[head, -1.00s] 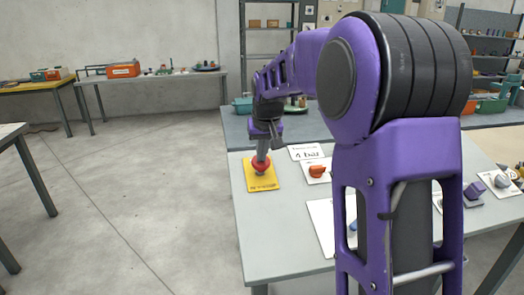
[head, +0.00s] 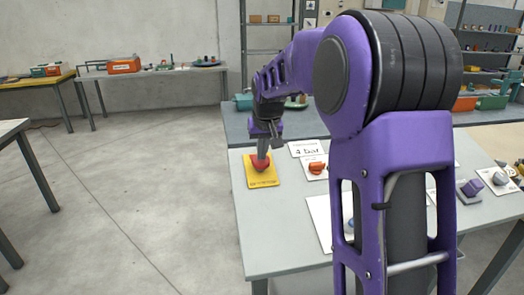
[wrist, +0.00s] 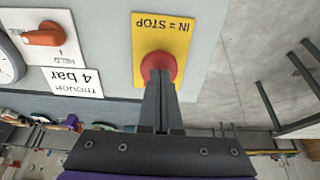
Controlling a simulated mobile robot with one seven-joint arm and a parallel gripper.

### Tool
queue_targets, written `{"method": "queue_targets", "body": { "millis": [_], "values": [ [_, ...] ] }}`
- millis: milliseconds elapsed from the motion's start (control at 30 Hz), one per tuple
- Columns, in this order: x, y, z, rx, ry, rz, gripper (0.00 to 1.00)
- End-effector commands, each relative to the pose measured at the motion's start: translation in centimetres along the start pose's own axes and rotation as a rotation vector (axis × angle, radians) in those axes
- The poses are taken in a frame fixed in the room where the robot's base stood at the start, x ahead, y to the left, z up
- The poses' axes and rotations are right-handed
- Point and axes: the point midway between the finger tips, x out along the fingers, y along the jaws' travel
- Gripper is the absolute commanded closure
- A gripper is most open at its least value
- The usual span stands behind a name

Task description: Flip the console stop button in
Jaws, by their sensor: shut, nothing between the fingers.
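The stop button is a red mushroom head (head: 260,163) on a yellow plate (head: 263,180) at the left end of the grey console table. In the wrist view the red button (wrist: 158,66) sits on the yellow plate (wrist: 150,32), which reads "IN = STOP" upside down. My gripper (wrist: 159,80) is shut and empty, with its fingertips at the button's face, covering part of it. In the head view my gripper (head: 262,152) points down onto the button from above. I cannot tell how far in the button is.
An orange knob (head: 317,168) on a white plate and a "4 bar" card (head: 307,149) lie right of the button. A purple block (head: 471,187) and a grey knob (head: 500,179) stand further right. Open floor lies to the left.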

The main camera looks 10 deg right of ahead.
Motion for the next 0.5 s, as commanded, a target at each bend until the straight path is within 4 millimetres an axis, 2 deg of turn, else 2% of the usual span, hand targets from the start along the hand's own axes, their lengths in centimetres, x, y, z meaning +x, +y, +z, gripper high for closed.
{"method": "queue_targets", "body": {
  "millis": [33, 100, 300, 500],
  "values": [
    [-2.0, 0.0, -0.9, 0.0, 0.01, 0.0, 1.0],
    [-3.6, -0.1, -1.4, 0.0, 0.017, 0.0, 1.0],
    [-8.2, 0.0, -1.2, -0.001, 0.021, 0.001, 1.0],
    [-11.4, 0.0, -1.2, -0.001, 0.021, 0.001, 1.0]
  ]
}}
